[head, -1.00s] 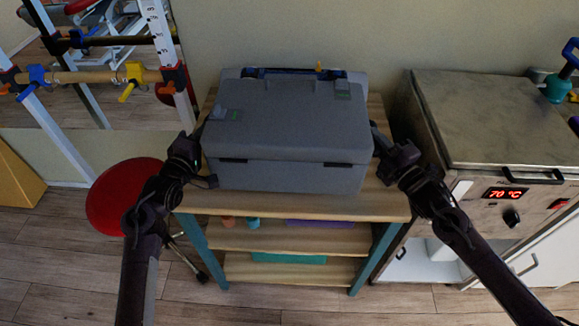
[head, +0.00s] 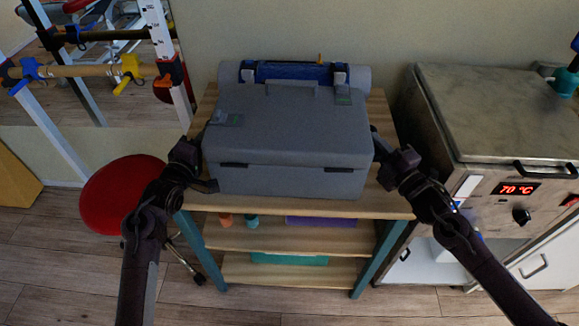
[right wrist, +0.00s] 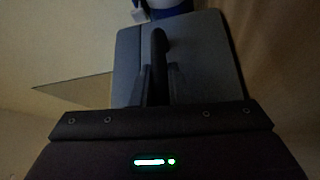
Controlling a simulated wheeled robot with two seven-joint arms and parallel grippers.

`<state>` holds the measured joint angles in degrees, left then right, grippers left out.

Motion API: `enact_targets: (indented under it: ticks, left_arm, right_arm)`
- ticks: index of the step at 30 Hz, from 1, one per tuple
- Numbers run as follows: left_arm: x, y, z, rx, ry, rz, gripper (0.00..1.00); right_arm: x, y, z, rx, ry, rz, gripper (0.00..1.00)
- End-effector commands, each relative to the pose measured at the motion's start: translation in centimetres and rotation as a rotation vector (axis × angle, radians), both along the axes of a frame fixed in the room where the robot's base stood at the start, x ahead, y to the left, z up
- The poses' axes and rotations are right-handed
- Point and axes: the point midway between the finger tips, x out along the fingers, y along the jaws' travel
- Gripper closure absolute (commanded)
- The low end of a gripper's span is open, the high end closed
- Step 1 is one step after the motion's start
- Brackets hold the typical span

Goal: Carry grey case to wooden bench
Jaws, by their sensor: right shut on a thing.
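The grey case (head: 290,135) is upright with its lid shut, in front of me over the top of the wooden bench (head: 225,202). It hides most of the top, so I cannot tell whether it rests on the wood or hangs just above. My right gripper (head: 378,140) is shut on the case at its right side. The right wrist view shows the case's grey side (right wrist: 205,60) beyond the dark fingers. My left gripper (head: 203,150) is at the case's left side; its fingertips are partly hidden, and I cannot tell whether they are closed.
A grey and blue bundle (head: 295,72) lies behind the case. Lower shelves hold small coloured items. A metal unit (head: 500,105) reading 70 °C stands close on the right. A red stool (head: 115,190) stands left, below bars (head: 90,73). Wood floor shows in front.

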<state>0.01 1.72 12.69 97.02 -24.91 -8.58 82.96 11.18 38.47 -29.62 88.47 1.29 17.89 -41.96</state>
Motion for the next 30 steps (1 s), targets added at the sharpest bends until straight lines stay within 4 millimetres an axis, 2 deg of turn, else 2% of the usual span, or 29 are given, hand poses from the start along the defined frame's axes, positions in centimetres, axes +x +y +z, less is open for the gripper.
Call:
enact_targets:
  ticks: [2,3,8,14,22,30]
  left_arm:
    - [0.05,-0.08,-0.43,0.001,-0.008,-0.002,1.0]
    - [0.0,-0.08,-0.71,0.001,-0.002,-0.001,0.84]
    - [0.0,-0.05,-0.48,0.001,-0.001,-0.001,0.64]
    - [0.0,-0.03,-0.5,0.0,0.0,0.0,0.64]
    - [0.0,-0.01,-0.51,0.0,0.0,0.0,0.28]
    - [-0.03,0.0,-0.52,0.0,0.0,0.0,0.27]
  right_arm:
    - [0.03,0.08,-0.45,0.003,-0.006,0.002,1.0]
    - [-0.03,0.08,-0.77,0.001,0.0,0.002,0.84]
    - [-0.03,0.07,-0.52,0.001,0.0,0.001,0.64]
    - [-0.01,0.03,-0.51,0.0,0.0,0.001,0.64]
    - [0.0,0.01,-0.51,0.0,0.0,0.0,0.64]
    - [0.0,0.0,-0.52,0.0,0.0,0.0,0.64]
